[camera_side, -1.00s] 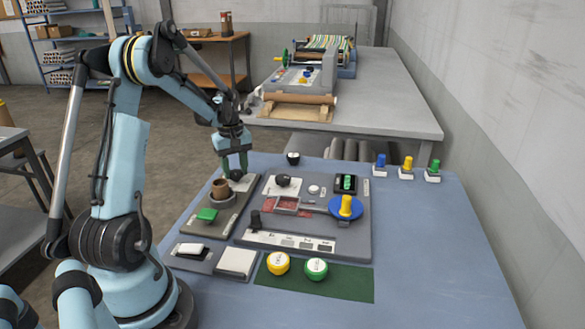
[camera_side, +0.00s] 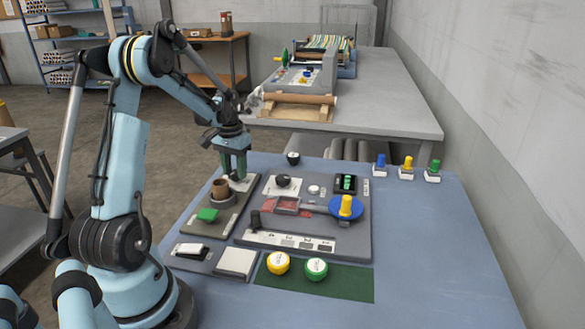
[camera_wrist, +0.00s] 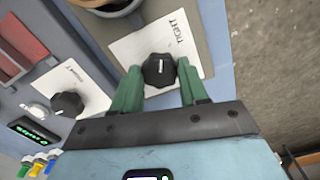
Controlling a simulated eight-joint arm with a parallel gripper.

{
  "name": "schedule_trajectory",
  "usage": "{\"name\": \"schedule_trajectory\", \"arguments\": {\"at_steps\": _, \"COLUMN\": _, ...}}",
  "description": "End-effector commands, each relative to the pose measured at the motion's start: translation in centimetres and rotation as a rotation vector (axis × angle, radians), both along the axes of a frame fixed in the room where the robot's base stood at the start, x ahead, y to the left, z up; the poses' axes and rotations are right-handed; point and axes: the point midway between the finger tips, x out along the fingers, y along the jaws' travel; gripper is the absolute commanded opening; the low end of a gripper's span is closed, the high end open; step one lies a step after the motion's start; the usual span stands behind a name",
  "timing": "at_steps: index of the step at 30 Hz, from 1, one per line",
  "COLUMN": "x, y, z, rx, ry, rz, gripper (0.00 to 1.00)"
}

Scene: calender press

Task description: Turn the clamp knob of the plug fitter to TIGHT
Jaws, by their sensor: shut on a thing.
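The clamp knob (camera_wrist: 158,70) is black and round with a white pointer line, on a white plate (camera_wrist: 130,50). In the wrist view the line runs roughly up the picture, and the word TIGHT (camera_wrist: 179,32) is printed to its upper right. My gripper (camera_wrist: 158,78) is shut on the knob, a green finger on each side. In the side view my gripper (camera_side: 235,170) points down at the far end of the plug fitter (camera_side: 228,216), and its fingers hide most of the knob.
A grey panel (camera_side: 300,245) with another black knob (camera_side: 283,180), a blue disc (camera_side: 357,205) and a lit display (camera_side: 346,182) stands close on the right. Yellow (camera_side: 278,263) and green (camera_side: 316,268) round pieces lie in front.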

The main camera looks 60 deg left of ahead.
Motion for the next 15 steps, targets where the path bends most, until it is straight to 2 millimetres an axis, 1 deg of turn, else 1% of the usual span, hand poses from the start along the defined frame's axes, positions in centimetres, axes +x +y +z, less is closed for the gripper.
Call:
{"name": "schedule_trajectory", "arguments": {"at_steps": 6, "x": -0.01, "y": 0.0, "z": 0.02, "rx": -0.001, "ry": 0.0, "rz": -0.18, "gripper": 0.13}}
{"name": "schedule_trajectory", "arguments": {"at_steps": 15, "x": -0.03, "y": 0.03, "z": 0.02, "rx": -0.001, "ry": 0.0, "rz": -0.347, "gripper": 0.13}}
